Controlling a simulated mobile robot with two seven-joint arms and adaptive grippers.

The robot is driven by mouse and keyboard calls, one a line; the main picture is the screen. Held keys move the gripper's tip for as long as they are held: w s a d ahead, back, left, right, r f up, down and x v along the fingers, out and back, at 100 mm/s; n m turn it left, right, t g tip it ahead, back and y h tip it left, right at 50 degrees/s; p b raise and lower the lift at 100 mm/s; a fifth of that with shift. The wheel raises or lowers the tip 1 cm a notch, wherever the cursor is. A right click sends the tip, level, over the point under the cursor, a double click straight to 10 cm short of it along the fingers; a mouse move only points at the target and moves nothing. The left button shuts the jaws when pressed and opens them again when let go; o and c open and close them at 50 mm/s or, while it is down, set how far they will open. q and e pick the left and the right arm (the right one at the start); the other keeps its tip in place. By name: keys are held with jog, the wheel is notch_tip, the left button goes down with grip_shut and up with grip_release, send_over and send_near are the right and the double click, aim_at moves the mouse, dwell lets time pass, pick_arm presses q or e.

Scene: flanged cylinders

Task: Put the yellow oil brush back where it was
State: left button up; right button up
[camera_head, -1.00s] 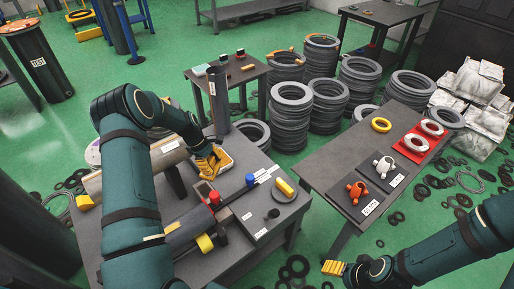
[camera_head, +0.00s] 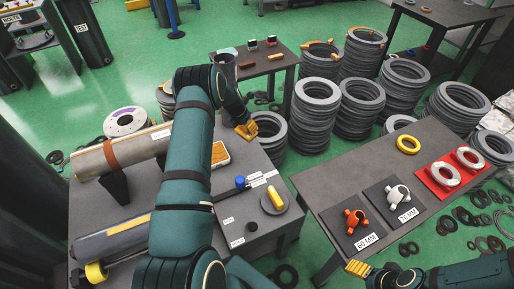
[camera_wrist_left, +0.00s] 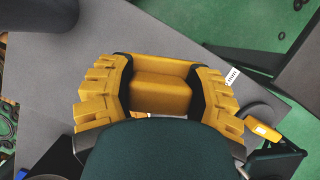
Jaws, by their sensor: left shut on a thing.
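The yellow oil brush (camera_wrist_left: 163,92) appears as a yellow block between the fingers of my left gripper (camera_wrist_left: 160,98) in the left wrist view. The gripper is shut on it. In the head view my left gripper (camera_head: 247,131) is above the far right side of the grey worktable (camera_head: 257,165), to the right of a shallow white-rimmed tray (camera_head: 220,154) with orange-yellow contents. The brush cannot be told from the yellow fingers there. My right gripper (camera_head: 358,267) is at the near edge of the right table; its finger opening is unclear.
A yellow piece (camera_head: 275,198) lies on a round grey disc, near a blue cap (camera_head: 240,181). A long pipe (camera_head: 122,152) rests on supports at left. Stacked grey rings (camera_head: 314,112) stand behind. The right table (camera_head: 345,170) holds valve parts and a yellow ring (camera_head: 408,144).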

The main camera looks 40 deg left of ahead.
pick_arm(q)
jog(key=shift+w+f, duration=0.15)
jog(key=shift+w, duration=0.1)
jog(key=shift+a+f+b, duration=0.1)
jog(key=shift+f+b, duration=1.05)
jog(key=shift+f, duration=3.65)
jog(key=shift+f, duration=0.2)
jog(key=o, duration=1.1)
jog(key=shift+r, duration=0.1)
